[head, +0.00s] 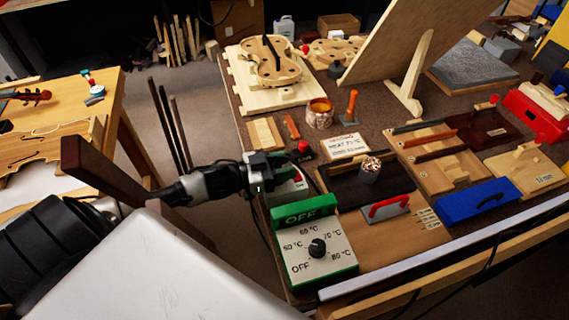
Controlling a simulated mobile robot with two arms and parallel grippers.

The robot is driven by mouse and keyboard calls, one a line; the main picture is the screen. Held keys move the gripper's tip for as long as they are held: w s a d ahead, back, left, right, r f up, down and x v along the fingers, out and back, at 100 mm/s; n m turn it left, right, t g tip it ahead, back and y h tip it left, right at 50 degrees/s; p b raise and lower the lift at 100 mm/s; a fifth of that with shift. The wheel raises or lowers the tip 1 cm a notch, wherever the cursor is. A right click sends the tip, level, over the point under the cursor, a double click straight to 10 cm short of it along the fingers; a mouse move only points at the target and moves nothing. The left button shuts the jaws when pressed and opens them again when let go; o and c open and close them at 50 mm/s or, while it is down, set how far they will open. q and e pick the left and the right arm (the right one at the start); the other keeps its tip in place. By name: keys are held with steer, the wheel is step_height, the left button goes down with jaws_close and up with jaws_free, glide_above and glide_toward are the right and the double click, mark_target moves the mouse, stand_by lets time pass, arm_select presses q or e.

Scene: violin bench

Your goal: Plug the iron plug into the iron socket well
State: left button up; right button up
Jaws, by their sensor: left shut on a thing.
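My left gripper (276,166) reaches in from the left, over the near left part of the bench. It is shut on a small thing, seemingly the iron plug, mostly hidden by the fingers. A thin dark cable hangs below the gripper along the bench edge. A light box (297,184) with a red mark lies just right of and below the fingers, partly covered. I cannot tell whether it holds the iron socket well, or whether the plug touches it. A green and white temperature box (335,257) with a black dial stands nearer. My right gripper is out of view.
A dark trough (345,187) holding a speckled cylinder (370,168) is right of the gripper. A violin body (270,62) lies behind.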

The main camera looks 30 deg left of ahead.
arm_select(q)
steer(key=shift+f+b, duration=0.55)
steer(key=shift+f, duration=0.4)
steer(key=o, duration=1)
steer(key=shift+c, duration=0.2)
steer(key=v, duration=1)
steer(key=shift+s+a, duration=0.25)
steer(key=shift+s, duration=0.05)
